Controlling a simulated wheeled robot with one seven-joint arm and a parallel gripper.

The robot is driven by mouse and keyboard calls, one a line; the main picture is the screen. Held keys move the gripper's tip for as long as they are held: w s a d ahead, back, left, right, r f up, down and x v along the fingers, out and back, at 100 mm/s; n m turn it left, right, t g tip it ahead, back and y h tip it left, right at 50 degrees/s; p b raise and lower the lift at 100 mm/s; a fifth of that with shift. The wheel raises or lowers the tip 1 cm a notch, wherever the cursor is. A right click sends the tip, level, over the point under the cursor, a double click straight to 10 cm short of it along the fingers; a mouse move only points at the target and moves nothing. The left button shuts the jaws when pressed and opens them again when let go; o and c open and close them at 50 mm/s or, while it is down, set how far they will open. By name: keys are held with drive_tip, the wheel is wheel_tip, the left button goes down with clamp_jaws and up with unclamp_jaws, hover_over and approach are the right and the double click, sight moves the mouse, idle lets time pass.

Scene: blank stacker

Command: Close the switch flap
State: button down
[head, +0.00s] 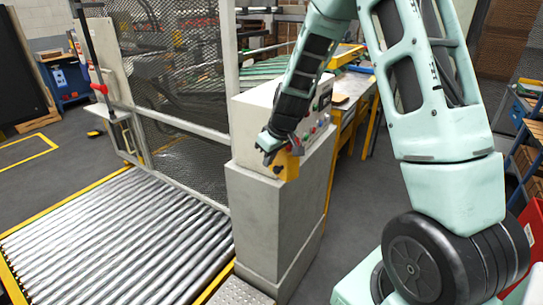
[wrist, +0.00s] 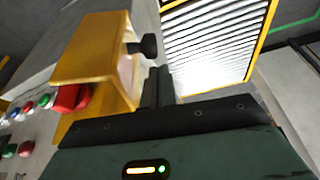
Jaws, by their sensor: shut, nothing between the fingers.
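The yellow switch flap (wrist: 92,48) stands out from the sloping control panel in the wrist view, with a black knob (wrist: 148,45) at its right side. A red switch (wrist: 70,97) shows uncovered below it. In the head view, yellow parts of the switch housing (head: 287,166) show at the left end of the console's top. My gripper (wrist: 157,86) is shut and empty, with its fingertips close below and right of the knob. I cannot tell whether they touch it.
The grey console (head: 268,215) carries several coloured buttons (wrist: 28,106) near the flap. The grey floor (head: 350,200) right of the console is clear.

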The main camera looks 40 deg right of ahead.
drive_tip(key=shift+s+f, duration=0.1)
drive_tip(key=shift+s, duration=0.3)
drive_tip(key=shift+d, duration=0.1)
drive_tip(key=shift+s+d+n+b, duration=0.1)
drive_tip(key=shift+s+n+b, duration=0.25)
drive_tip(key=shift+b, duration=0.3)
